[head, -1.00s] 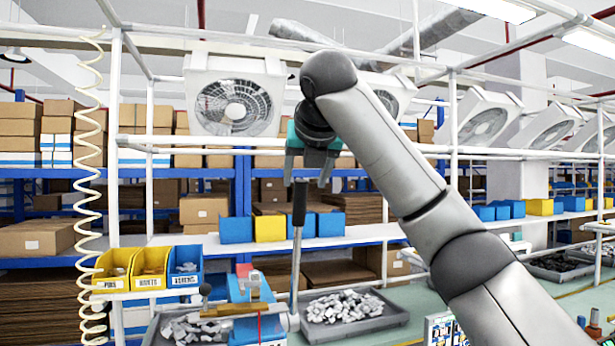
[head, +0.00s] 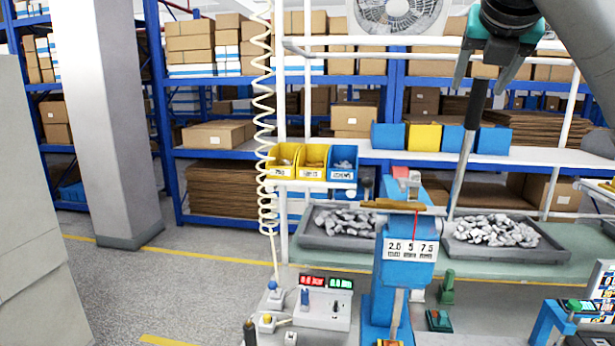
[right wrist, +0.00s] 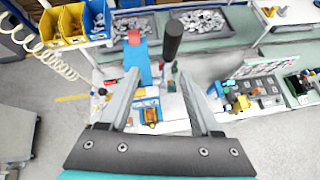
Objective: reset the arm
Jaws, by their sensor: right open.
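A metal rod (head: 463,165) with a black grip (head: 478,106) stands up, leaning slightly, behind the blue post (head: 408,276) with a 2.5 / 5 / 7.5 label plate (head: 410,250). Where the rod joins the post is hard to see. My right gripper (head: 480,88) is open above the grip, pointing down, and the grip's top shows between its fingertips. In the right wrist view, the black grip (right wrist: 172,42) stands just beyond the open, empty fingers (right wrist: 161,72), nearer the right one. My left gripper is not in view.
A control box (head: 322,305) with red and green displays sits left of the post. Trays of grey parts (head: 325,243) (head: 545,252) lie behind it. Yellow and blue bins (head: 312,160) hang at left beside a coiled cable (head: 264,100). Open floor (head: 190,280) lies left.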

